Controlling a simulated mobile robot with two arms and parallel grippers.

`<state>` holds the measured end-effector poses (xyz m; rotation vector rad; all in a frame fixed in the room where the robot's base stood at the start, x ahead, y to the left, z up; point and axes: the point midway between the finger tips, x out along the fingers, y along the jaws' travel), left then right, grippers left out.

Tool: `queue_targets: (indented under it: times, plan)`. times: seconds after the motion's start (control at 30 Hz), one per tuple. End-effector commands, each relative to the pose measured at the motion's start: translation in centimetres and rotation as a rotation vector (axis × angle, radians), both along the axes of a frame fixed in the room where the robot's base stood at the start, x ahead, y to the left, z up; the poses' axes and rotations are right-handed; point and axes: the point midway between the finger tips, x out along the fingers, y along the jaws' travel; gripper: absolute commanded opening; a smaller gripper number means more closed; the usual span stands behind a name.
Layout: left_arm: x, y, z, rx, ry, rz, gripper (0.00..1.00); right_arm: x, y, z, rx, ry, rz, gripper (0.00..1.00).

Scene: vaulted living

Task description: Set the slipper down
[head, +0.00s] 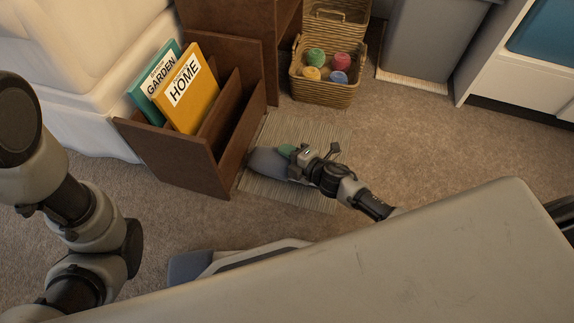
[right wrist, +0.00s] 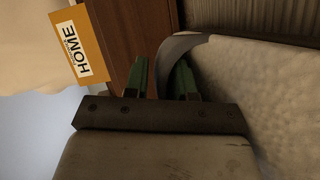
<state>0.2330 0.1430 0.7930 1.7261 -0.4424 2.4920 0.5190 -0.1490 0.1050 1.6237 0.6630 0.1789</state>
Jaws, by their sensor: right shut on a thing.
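The grey slipper (head: 265,163) is over the left part of the striped mat (head: 310,193), close to the right side of the wooden rack. I cannot tell whether it touches the mat. My right gripper (head: 288,151) is shut on it. In the right wrist view the green fingers of this gripper (right wrist: 160,82) stand on either side of the slipper's grey curved edge (right wrist: 186,43). The gripper hides part of the slipper. My left arm shows at the left of the head view, but its gripper is not in view.
The wooden rack (head: 165,157) holds a teal and a yellow folder. A wicker basket (head: 325,92) with several yarn balls stands behind the mat. A grey bin (head: 425,40) is further right. Carpet (head: 430,135) is clear right of the mat. A pale surface (head: 400,255) fills the front.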

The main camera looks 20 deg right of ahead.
Motion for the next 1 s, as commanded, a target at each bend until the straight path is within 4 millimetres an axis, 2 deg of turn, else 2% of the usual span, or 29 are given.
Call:
queue_targets:
  times: [0.3, 0.57, 0.6, 0.77, 1.0]
  plan:
    - [0.0, 0.0, -3.8, 0.001, -0.001, 0.0, 0.43, 0.0, 0.0, -3.9, 0.001, 0.0, 0.0, 0.0]
    - [0.0, 0.0, -3.8, 0.001, 0.001, 0.001, 0.43, 0.0, 0.0, -3.9, 0.0, 0.0, 0.0, 0.0]
    - [0.0, 0.0, -3.8, 0.001, 0.0, 0.0, 0.43, -0.1, 0.0, -3.9, 0.0, 0.001, 0.0, 0.27]
    - [0.0, 0.0, -3.8, 0.001, 0.0, 0.0, 0.43, -0.1, 0.0, -3.9, 0.0, 0.001, 0.0, 0.51]
    - [0.0, 0.0, -3.7, 0.001, 0.001, 0.001, 0.43, -0.1, 0.0, -3.8, 0.0, 0.001, 0.0, 0.52]
